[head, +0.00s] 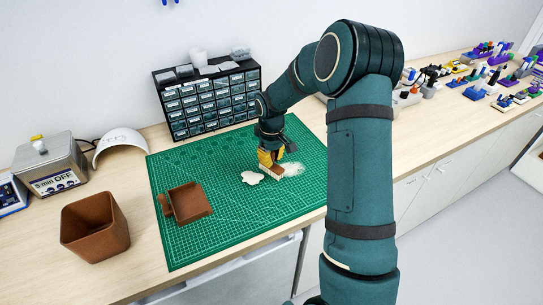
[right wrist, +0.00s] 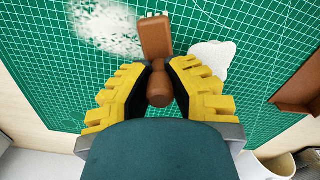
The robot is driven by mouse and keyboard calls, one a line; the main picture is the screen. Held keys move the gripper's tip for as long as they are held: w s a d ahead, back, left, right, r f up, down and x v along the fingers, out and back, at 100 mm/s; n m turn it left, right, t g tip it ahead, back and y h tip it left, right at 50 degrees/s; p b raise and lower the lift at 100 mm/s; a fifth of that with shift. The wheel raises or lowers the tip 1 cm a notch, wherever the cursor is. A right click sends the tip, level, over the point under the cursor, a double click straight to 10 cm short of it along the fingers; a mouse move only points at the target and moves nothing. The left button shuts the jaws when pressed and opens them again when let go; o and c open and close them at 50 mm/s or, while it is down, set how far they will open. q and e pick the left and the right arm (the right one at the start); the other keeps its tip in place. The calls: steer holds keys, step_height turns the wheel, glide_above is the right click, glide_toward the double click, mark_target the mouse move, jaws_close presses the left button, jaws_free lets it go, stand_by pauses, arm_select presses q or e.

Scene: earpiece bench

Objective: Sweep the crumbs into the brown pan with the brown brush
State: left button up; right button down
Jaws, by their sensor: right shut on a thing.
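The brown brush (head: 275,174) is in my right gripper (head: 268,157), low over the green mat. In the right wrist view, the yellow fingers (right wrist: 159,80) are shut around its handle, and the brush head (right wrist: 156,38) points away from them. The crumbs are a pale, scattered patch (head: 293,169) just right of the brush; they also show in the right wrist view (right wrist: 108,28). The brown pan (head: 188,203) lies on the mat to the left, and its edge shows in the right wrist view (right wrist: 298,92). I cannot tell whether the bristles touch the mat. My left gripper is not in view.
A flat white piece (head: 252,178) lies on the green mat (head: 235,215) between pan and brush. A brown bin (head: 95,232) stands on the bench at left. A drawer cabinet (head: 207,100) is behind the mat. The mat's front part is clear.

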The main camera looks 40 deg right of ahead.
steer(key=shift+w+a+f, duration=0.1)
steer(key=shift+w+a, duration=0.05)
steer(key=shift+a, duration=0.45)
steer(key=shift+w+a, duration=0.1)
steer(key=shift+a, duration=0.45)
steer(key=shift+w+a+b, duration=0.15)
steer(key=shift+w+a, duration=0.1)
steer(key=shift+a, duration=0.95)
steer(key=shift+w+a+b, duration=0.15)
steer(key=shift+w+a, duration=0.15)
steer(key=shift+a, duration=0.95)
steer(key=shift+w+a+b, duration=0.15)
steer(key=shift+w+a, duration=0.1)
steer(key=shift+a, duration=0.95)
steer(key=shift+w+a, duration=0.3)
steer(key=shift+a, duration=1.15)
steer(key=shift+w+a, duration=0.35)
steer(key=shift+a, duration=1.15)
steer(key=shift+w+a, duration=0.3)
steer(key=shift+a, duration=1.15)
steer(key=shift+r+p, duration=1.75)
steer(key=shift+r, duration=1.05)
steer(key=shift+d, duration=0.1)
